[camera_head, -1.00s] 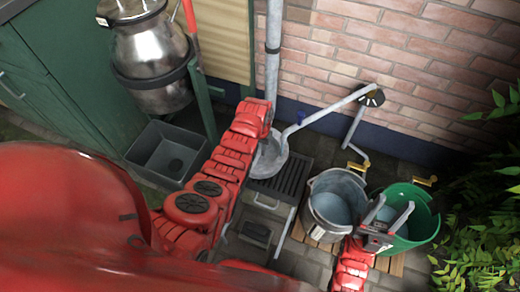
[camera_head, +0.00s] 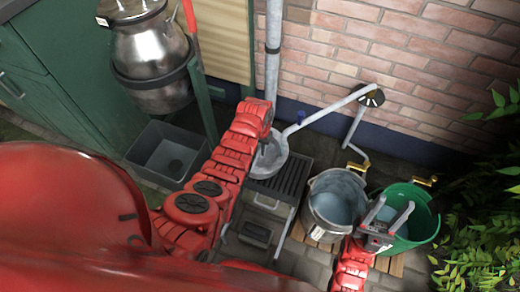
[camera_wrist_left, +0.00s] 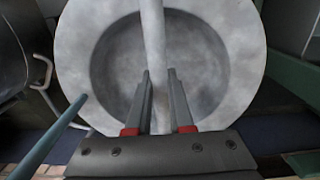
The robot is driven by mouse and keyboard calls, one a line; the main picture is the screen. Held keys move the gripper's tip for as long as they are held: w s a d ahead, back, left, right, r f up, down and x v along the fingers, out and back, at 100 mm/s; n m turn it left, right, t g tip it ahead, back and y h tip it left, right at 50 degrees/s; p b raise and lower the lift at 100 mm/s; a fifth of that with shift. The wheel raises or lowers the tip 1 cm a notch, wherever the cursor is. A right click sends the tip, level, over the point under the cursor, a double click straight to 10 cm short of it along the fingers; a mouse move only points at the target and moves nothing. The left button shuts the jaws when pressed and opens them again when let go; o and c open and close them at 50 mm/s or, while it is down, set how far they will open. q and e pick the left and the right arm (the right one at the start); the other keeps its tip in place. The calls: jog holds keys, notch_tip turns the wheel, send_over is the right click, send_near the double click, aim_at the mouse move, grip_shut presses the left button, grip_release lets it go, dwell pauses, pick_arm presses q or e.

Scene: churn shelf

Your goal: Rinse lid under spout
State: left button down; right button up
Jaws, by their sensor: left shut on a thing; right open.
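The lid (camera_head: 269,166) is a round grey metal disc with a raised rim and a bar across it. My left gripper (camera_wrist_left: 160,78) is shut on the lid's bar; the lid fills much of the left wrist view (camera_wrist_left: 240,45). In the head view the red left arm covers part of it. The grey spout pipe (camera_head: 325,115) slants down from the wall, and its lower end appears close to the lid's upper right edge. I cannot tell whether they touch or whether water runs. My right gripper (camera_head: 389,217) is open, in front of the green bucket.
A grey bucket (camera_head: 310,205) and the green bucket (camera_head: 431,215) stand on wooden slats. A dark slatted rack (camera_head: 291,182) is below the lid. A grey basin (camera_head: 141,157), a steel churn (camera_head: 152,60) and a vertical pipe (camera_head: 273,50) are nearby. Leaves crowd the right edge.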

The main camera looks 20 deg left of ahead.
aim_at(256, 158)
pick_arm(q)
jog(key=shift+r, duration=0.1)
jog(key=shift+s+r+p, duration=0.15)
jog(key=shift+s+p, duration=0.05)
jog(key=shift+p, duration=0.25)
jog(key=s+p, duration=0.4)
jog(key=p, duration=0.1)
jog(key=shift+a+r, duration=0.1)
jog(key=shift+r, duration=0.3)
jog(key=s+p, duration=0.4)
jog(key=shift+a+r, duration=0.1)
jog(key=shift+r, duration=0.2)
jog(key=s+p, duration=0.3)
jog(key=s, duration=0.2)
jog(key=shift+s+r+p, duration=0.15)
jog(key=shift+s+p, duration=0.1)
jog(key=shift+p, duration=0.05)
